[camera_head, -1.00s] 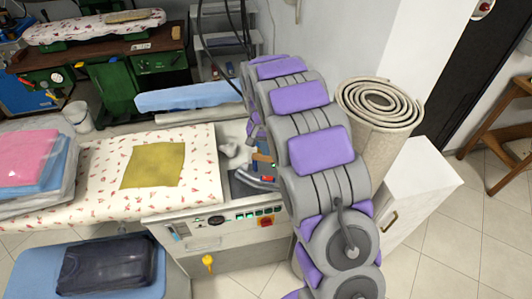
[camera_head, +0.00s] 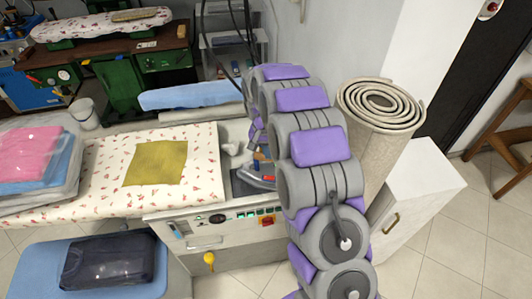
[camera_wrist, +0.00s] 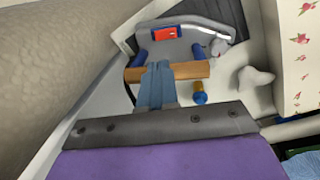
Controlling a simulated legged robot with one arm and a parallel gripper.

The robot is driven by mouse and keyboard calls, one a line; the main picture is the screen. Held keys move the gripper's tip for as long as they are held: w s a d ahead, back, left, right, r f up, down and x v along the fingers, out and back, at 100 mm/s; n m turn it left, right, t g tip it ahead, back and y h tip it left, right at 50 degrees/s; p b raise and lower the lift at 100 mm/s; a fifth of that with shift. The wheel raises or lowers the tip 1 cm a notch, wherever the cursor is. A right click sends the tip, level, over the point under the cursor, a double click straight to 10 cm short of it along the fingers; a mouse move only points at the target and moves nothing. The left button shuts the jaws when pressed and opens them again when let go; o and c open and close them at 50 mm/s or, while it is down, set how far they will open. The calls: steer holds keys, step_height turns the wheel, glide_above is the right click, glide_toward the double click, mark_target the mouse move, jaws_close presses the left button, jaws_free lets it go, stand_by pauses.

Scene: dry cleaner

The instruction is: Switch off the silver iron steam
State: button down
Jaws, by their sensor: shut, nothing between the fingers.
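The silver iron (camera_wrist: 190,30) lies at the top of the wrist view, with a red switch (camera_wrist: 165,33) on its body and a wooden handle (camera_wrist: 190,71) across it. My gripper (camera_wrist: 158,68) is shut and empty. Its blue-grey fingers overlap the handle in the picture, just below the red switch; I cannot tell whether they touch. In the head view the iron (camera_head: 250,181) sits on the dark plate at the right end of the ironing table, partly hidden by my arm.
The ironing table (camera_head: 105,165) holds a mustard cloth (camera_head: 155,163) and bagged clothes (camera_head: 35,160). Its front has a control panel (camera_head: 228,217). A white knobbed part (camera_wrist: 255,78) is beside the iron.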

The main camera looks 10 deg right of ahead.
mark_target(272, 178)
steer(key=f, duration=0.3)
steer(key=f+b, duration=0.1)
steer(key=f, duration=0.6)
steer(key=shift+s+d+f, duration=0.1)
steer(key=shift+s+d, duration=0.15)
steer(key=shift+d, duration=0.05)
steer(key=shift+d+f+b, duration=0.15)
steer(key=shift+f+b, duration=0.15)
steer(key=shift+d, duration=0.15)
steer(key=shift+s+d+f, duration=0.1)
steer(key=shift+s+f, duration=0.05)
steer(key=shift+f, duration=0.15)
steer(key=shift+s, duration=0.1)
